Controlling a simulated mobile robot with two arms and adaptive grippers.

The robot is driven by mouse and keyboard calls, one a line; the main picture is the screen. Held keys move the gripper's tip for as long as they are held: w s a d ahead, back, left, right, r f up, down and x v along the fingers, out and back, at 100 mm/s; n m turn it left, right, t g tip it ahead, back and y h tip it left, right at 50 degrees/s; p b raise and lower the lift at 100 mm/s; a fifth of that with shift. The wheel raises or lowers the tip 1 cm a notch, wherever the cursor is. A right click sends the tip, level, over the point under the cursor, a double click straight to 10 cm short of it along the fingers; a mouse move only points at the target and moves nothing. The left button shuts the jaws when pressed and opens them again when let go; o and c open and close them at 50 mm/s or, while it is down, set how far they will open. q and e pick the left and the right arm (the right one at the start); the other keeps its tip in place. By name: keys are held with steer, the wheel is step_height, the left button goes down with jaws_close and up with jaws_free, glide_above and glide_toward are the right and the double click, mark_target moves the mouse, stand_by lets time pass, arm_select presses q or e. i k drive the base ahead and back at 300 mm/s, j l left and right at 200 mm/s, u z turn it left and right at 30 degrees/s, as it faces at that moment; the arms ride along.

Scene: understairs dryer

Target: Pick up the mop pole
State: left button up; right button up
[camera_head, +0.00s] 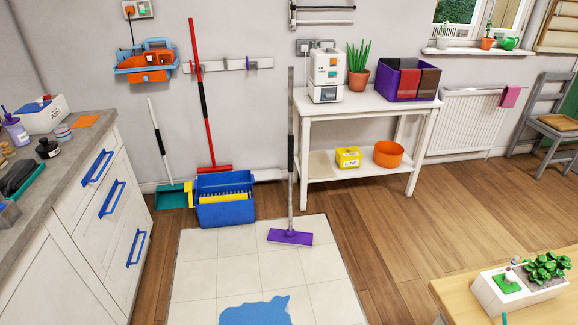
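The mop pole (290,205) stands upright near the middle of the view. It is thin and grey with a black grip, and its flat purple mop head (290,237) rests on the pale tiled floor patch. Its upper part is in front of the wall and beside the left end of the white side table. Nothing is seen holding it. Neither of my grippers is in view.
A blue mop bucket (226,201) stands left of the pole, with a red-handled tool (194,60) behind it. A white side table (360,108) is close on the right. A blue puddle-like patch (256,311) lies on the tiles in front. A counter (75,145) borders the left.

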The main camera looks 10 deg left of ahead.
mark_target(290, 232)
steer(key=i+j+u, duration=0.1)
steer(key=i+u, duration=0.15)
steer(key=i, duration=0.55)
steer(key=i+u, duration=0.3)
steer(key=i, duration=0.45)
